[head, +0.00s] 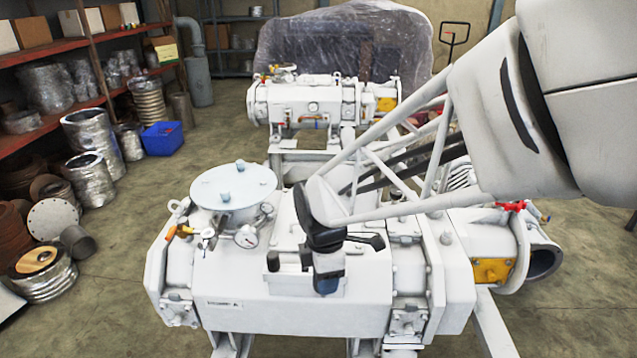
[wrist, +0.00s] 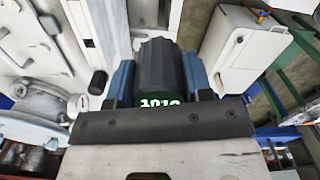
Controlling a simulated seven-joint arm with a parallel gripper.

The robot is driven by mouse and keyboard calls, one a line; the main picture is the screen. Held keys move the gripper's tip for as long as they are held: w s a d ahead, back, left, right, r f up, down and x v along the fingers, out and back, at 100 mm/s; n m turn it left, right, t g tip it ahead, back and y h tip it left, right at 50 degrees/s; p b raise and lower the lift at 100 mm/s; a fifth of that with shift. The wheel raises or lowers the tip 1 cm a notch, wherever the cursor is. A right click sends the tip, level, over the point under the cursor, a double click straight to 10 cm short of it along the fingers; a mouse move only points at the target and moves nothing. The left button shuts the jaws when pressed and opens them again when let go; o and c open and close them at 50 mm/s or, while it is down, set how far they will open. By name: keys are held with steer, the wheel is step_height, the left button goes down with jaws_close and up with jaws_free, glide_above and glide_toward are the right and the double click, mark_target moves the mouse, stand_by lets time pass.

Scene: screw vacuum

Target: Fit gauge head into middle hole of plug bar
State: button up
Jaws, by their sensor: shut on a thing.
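My gripper (head: 328,285) points down over the front of the white pump in the head view. In the wrist view, its blue fingers (wrist: 159,80) are closed on the gauge head (wrist: 159,65), a dark ribbed cylinder with a green-white lit display. The plug bar seems to be the pale raised block (head: 285,283) on the pump top, with dark plugs such as the left one (head: 273,261). My gripper hides the middle of this block, so the middle hole is not visible. I cannot tell whether the gauge head touches the block.
A pale blue round lid (head: 234,187) and a dial gauge (head: 246,236) stand left of my gripper. A dark handle-like part (head: 366,240) lies close on its right. A second pump (head: 322,105) stands behind. Shelves with duct parts line the left wall.

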steer(key=w+a+f, duration=0.1)
steer(key=w+a, duration=0.4)
steer(key=w, duration=0.7)
steer(key=shift+w, duration=0.15)
steer(key=shift+f, duration=0.1)
steer(key=shift+f, duration=0.1)
steer(key=shift+f, duration=1.65)
steer(key=shift+f, duration=0.6)
steer(key=o, duration=1)
step_height(320, 180, up, 13)
steer(key=shift+r, duration=0.1)
